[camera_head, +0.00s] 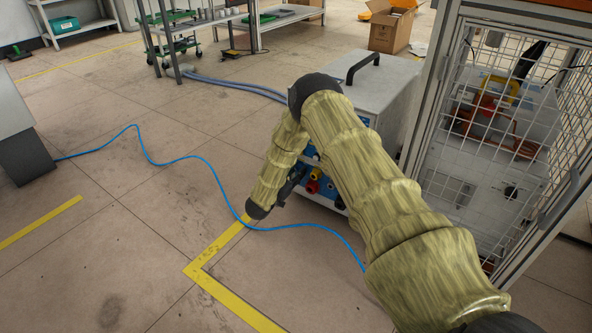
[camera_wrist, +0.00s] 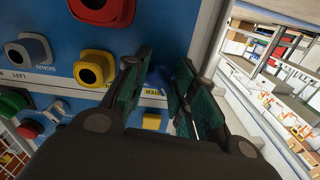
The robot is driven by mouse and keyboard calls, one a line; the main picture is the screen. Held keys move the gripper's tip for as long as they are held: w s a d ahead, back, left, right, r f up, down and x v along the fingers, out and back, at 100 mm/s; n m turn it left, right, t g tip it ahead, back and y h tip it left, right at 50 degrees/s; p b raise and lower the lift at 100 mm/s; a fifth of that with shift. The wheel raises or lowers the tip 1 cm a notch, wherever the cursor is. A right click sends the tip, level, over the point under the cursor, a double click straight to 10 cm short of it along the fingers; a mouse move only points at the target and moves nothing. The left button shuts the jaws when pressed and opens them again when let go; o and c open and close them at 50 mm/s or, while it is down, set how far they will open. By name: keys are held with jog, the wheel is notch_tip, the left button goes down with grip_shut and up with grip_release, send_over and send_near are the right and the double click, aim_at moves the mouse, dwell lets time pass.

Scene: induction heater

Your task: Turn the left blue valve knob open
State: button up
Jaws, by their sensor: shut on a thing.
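In the wrist view, a blue valve knob (camera_wrist: 157,82) shows in part between the two green-padded fingers of my gripper (camera_wrist: 163,72). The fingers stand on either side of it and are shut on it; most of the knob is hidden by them. It sits on a blue panel (camera_wrist: 52,60) that appears rotated in this view. I cannot tell how far the knob is turned. In the head view, my gripper (camera_head: 290,186) is at the front of the grey heater box (camera_head: 392,82), largely hidden by my arm.
Near the knob on the panel are a yellow socket (camera_wrist: 94,69), a red socket (camera_wrist: 102,10) and a grey socket (camera_wrist: 28,50). A wire-mesh cage (camera_head: 450,165) stands right of the box. A blue cable (camera_head: 190,158) crosses the floor. Open floor lies left.

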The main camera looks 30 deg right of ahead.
jog(key=shift+m+p, duration=5.4)
jog(key=shift+m, duration=2.8)
jog(key=shift+a, duration=0.1)
jog(key=o, duration=1)
jog(key=shift+o, duration=0.2)
jog(key=shift+a, duration=0.1)
jog(key=v, duration=1.1)
jog(key=shift+s+a, duration=0.15)
jog(key=shift+a, duration=0.2)
jog(key=shift+a, duration=0.1)
